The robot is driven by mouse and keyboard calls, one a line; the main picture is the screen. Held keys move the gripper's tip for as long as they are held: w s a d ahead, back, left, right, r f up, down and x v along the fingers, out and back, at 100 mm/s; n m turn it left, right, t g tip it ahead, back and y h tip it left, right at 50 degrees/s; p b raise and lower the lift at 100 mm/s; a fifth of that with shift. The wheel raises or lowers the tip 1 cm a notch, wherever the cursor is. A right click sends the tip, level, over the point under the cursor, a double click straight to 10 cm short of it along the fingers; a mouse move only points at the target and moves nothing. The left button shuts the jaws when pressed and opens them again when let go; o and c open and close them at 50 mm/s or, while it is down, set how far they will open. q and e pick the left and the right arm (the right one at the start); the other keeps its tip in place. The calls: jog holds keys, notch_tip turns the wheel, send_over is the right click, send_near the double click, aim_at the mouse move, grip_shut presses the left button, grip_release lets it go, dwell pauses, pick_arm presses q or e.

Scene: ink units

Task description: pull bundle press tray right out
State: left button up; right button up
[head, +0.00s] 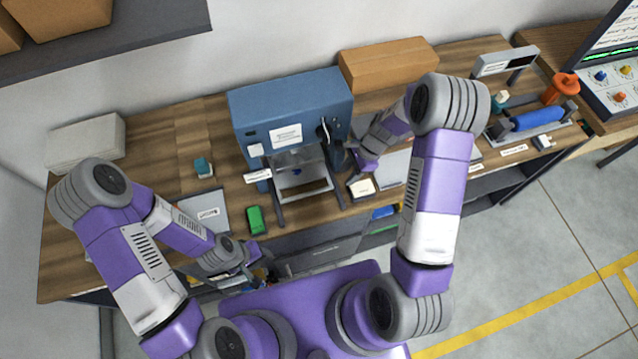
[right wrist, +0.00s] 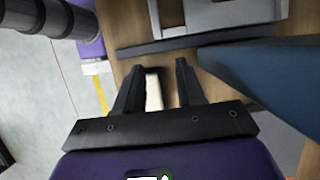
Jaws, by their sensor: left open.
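The blue bundle press (head: 290,105) stands at the back of the wooden bench. Its grey tray (head: 306,190) lies low at the front opening, between two dark rails, and part of it is hidden under the press. A grey frame-like part (right wrist: 222,18), apparently the tray, shows at the top of the right wrist view. My right gripper (head: 358,160) is beside the press's right front side; in its wrist view its fingers (right wrist: 164,75) are apart, with a pale block showing between and beyond them. My left gripper (head: 258,262) is open and empty near the bench's front edge.
The pale block (head: 362,187) lies on the bench just right of the tray. A green block (head: 255,220) and a grey labelled plate (head: 204,211) lie to the left. A cardboard box (head: 388,64) stands behind my right arm. A blue roller (head: 538,119) is further right.

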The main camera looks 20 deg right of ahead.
send_over(317, 191)
jog(key=d, duration=0.2)
jog(key=shift+d+p, duration=0.15)
jog(key=shift+p, duration=0.25)
jog(key=shift+d+x, duration=0.2)
jog(key=shift+x, duration=2.25)
jog(key=shift+w+f, duration=0.1)
grip_shut()
